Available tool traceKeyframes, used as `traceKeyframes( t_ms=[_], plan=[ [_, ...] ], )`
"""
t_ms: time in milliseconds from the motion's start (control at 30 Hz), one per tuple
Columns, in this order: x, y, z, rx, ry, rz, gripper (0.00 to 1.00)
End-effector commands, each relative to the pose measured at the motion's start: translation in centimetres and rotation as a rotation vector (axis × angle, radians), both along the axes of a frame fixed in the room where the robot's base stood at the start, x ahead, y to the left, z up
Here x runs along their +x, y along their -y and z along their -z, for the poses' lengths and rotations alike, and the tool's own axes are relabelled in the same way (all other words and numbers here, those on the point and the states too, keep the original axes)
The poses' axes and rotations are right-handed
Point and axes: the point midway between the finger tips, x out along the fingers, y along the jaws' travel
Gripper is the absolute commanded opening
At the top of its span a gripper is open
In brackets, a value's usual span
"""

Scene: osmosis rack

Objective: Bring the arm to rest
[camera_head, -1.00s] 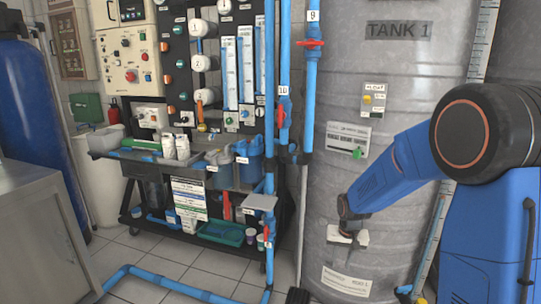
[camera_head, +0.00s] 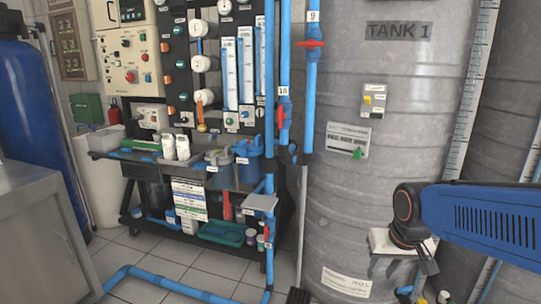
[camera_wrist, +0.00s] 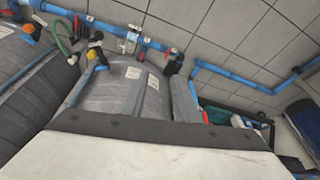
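My arm, blue with a dark wrist joint, reaches in from the right edge in the head view. My gripper (camera_head: 427,268) hangs at its end, pointing down, in front of the lower part of the grey tank marked TANK 1 (camera_head: 345,215). In the wrist view the tank (camera_wrist: 125,92) shows at an angle; no fingertips can be made out there.
Blue pipes (camera_head: 270,130) with red valves run upright left of the tank. A cart (camera_head: 130,160) with bottles and jugs stands farther left. A grey cabinet (camera_head: 40,235) fills the lower left. Tiled floor lies between.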

Motion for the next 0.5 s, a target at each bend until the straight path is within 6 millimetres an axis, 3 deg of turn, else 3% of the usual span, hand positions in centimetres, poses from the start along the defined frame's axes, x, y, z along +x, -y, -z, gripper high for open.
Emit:
traceKeyframes(
  t_ms=[233,500],
  plan=[
    [-5.9,0.5,-1.6,-0.014,0.048,-0.03,0.29],
    [-11.5,0.9,-2.0,-0.029,0.089,-0.061,0.29]
  ],
)
